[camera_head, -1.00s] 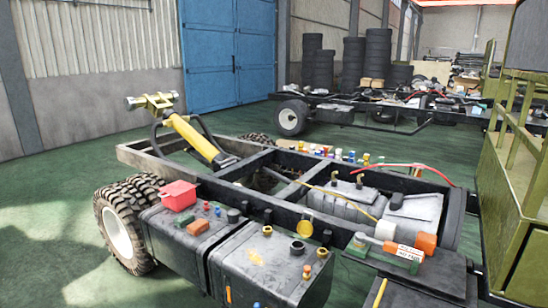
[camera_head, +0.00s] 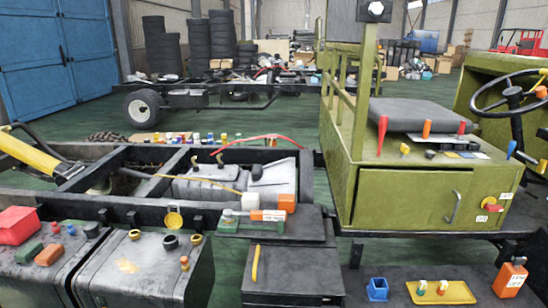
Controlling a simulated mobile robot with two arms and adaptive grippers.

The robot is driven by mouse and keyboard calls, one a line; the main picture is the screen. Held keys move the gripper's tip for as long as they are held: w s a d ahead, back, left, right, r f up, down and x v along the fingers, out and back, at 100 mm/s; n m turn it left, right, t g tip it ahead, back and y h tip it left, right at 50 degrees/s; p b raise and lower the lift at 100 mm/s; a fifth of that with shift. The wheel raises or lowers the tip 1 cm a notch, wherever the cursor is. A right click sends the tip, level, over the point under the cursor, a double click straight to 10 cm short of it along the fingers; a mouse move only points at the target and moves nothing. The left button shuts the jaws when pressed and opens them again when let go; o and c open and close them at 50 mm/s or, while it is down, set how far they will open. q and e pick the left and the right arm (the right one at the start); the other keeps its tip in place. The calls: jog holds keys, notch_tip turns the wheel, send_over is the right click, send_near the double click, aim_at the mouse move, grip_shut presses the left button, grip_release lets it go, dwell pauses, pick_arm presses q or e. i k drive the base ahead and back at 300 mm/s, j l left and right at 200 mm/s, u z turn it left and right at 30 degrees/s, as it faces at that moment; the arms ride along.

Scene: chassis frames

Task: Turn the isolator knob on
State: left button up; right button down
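A red knob on a yellow base (camera_head: 491,204) is on the front face of the olive-green cabinet (camera_head: 400,205), near its right edge. I take it to be the isolator knob. One small white label (camera_head: 506,196) is to its upper right and another (camera_head: 481,218) is to its lower left. Their print is too small to read, and I cannot tell the knob's position. Neither of my grippers is in view.
Levers and a black seat pad (camera_head: 415,114) top the cabinet; a steering wheel (camera_head: 510,95) stands behind right. Below are a yellow tray (camera_head: 455,293), a blue holder (camera_head: 377,289) and an orange container (camera_head: 510,280). A chassis frame (camera_head: 120,195) fills the left. Green floor shows behind.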

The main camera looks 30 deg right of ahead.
aim_at(490, 207)
jog(key=z, duration=2.4)
jog(key=i+l, duration=0.5)
jog(key=l+u, duration=0.05)
